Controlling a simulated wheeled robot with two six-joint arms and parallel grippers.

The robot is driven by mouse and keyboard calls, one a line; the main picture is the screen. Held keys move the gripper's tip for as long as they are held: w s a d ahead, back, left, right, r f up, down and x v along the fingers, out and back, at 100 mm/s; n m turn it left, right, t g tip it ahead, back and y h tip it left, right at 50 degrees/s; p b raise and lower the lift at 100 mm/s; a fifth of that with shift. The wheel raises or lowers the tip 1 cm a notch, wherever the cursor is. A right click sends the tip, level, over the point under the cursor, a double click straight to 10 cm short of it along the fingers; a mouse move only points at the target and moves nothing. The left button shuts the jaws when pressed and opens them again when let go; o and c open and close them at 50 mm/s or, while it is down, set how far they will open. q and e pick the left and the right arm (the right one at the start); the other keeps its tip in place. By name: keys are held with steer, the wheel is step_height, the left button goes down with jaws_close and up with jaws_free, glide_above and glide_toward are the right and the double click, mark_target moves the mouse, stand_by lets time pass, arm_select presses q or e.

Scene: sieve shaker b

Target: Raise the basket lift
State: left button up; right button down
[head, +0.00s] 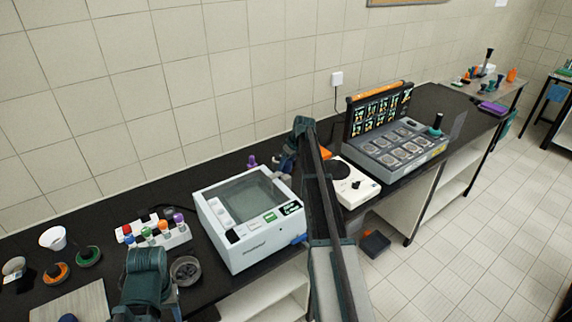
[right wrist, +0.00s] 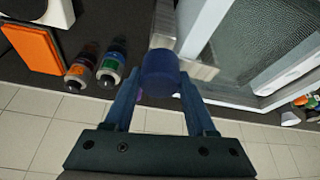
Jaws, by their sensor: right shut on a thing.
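The white machine (head: 247,218) with a glass-topped lid and a small dark display stands on the black bench. In the right wrist view its glazed lid (right wrist: 245,40) is at upper right. My right gripper (right wrist: 160,90) is shut on a dark blue cylindrical knob (right wrist: 160,72), with one finger on each side. A pale metal bar (right wrist: 163,25) shows just behind the knob, beside the machine. In the head view my right arm reaches over the machine's right side, and the knob is hidden there. My left arm shows at lower left; its gripper is out of view.
A rack of coloured-cap bottles (head: 152,236) and a round grey dish (head: 186,270) stand left of the machine. A white plate device (head: 352,184) and a grey console (head: 394,145) are to the right. An orange block (right wrist: 35,45) and bottles (right wrist: 110,68) lie near my right gripper.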

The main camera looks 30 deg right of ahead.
step_height(320, 180, up, 7)
steer(key=p, duration=0.5)
steer(key=shift+w+p, duration=0.1)
steer(key=shift+p, duration=0.3)
steer(key=shift+f, duration=0.15)
steer(key=c, duration=0.5)
jaws_free()
steer(key=o, duration=0.3)
